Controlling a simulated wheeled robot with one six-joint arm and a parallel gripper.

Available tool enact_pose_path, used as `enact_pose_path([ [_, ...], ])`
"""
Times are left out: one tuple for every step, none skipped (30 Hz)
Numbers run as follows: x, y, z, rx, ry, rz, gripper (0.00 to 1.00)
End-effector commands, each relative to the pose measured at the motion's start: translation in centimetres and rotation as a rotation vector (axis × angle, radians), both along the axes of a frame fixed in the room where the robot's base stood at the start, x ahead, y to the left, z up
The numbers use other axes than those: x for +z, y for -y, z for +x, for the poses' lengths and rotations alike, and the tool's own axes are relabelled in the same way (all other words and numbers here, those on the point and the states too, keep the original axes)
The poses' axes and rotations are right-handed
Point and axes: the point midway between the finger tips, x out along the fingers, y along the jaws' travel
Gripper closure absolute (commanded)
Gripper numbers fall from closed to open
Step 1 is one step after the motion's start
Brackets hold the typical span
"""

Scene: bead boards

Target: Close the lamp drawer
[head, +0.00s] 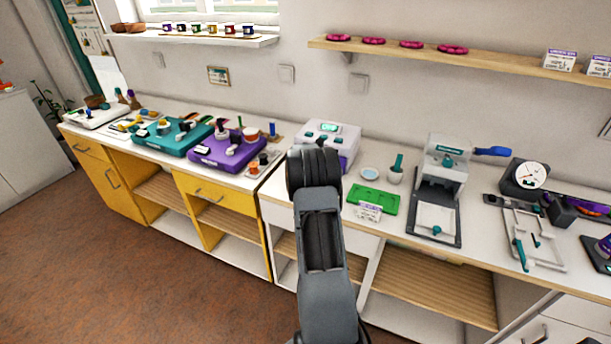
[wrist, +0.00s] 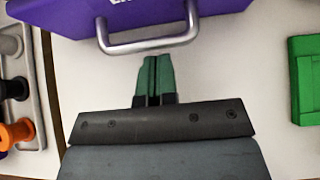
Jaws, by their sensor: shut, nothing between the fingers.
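The lamp (head: 318,134) is a white box with a small lit display and purple parts, on the counter behind my arm in the head view. In the wrist view its purple drawer front (wrist: 72,22) shows at the top, with a grey metal bar handle (wrist: 150,45). My gripper (wrist: 153,62) has green fingertips, pressed together and empty. The tips point at the handle's bar, just in front of it; I cannot tell if they touch. In the head view my arm hides the fingertips and the drawer's front, so how far it stands out is unclear.
A green mat (head: 373,199) lies right of my arm. A tray of knobs (wrist: 22,80) lies on the left in the wrist view, with a purple case (head: 226,155) nearby. A press (head: 443,165) stands farther right. White counter is bare around the fingers.

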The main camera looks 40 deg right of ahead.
Motion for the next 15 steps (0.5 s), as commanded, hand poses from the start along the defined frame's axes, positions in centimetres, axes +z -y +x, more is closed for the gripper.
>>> enact_pose_path([
  [-0.9, -1.0, 0.0, 0.007, 0.002, 0.000, 1.00],
  [-1.0, -1.7, -0.1, 0.008, 0.002, 0.000, 1.00],
  [-1.2, -2.5, -0.2, 0.011, 0.001, 0.000, 1.00],
  [-1.3, -3.0, -0.4, 0.011, 0.001, 0.000, 1.00],
  [-0.1, -3.5, -0.6, 0.010, 0.004, -0.001, 1.00],
  [0.8, -4.2, -0.8, 0.011, 0.004, 0.000, 1.00],
  [1.2, -4.6, -1.1, 0.012, 0.003, 0.000, 1.00],
  [1.6, -5.0, -1.3, 0.010, 0.003, 0.000, 1.00],
  [2.2, -5.6, -1.6, 0.009, 0.003, 0.000, 1.00],
  [2.6, -6.0, -1.8, 0.009, 0.003, 0.000, 1.00],
  [2.9, -6.4, -2.0, 0.009, 0.002, 0.001, 1.00],
  [3.4, -6.9, -2.2, 0.009, 0.002, 0.001, 1.00],
  [3.7, -7.2, -2.4, 0.009, 0.001, 0.002, 1.00],
  [4.0, -7.5, -2.5, 0.008, 0.002, 0.002, 1.00],
  [4.3, -7.9, -2.8, 0.009, 0.001, 0.002, 1.00],
])
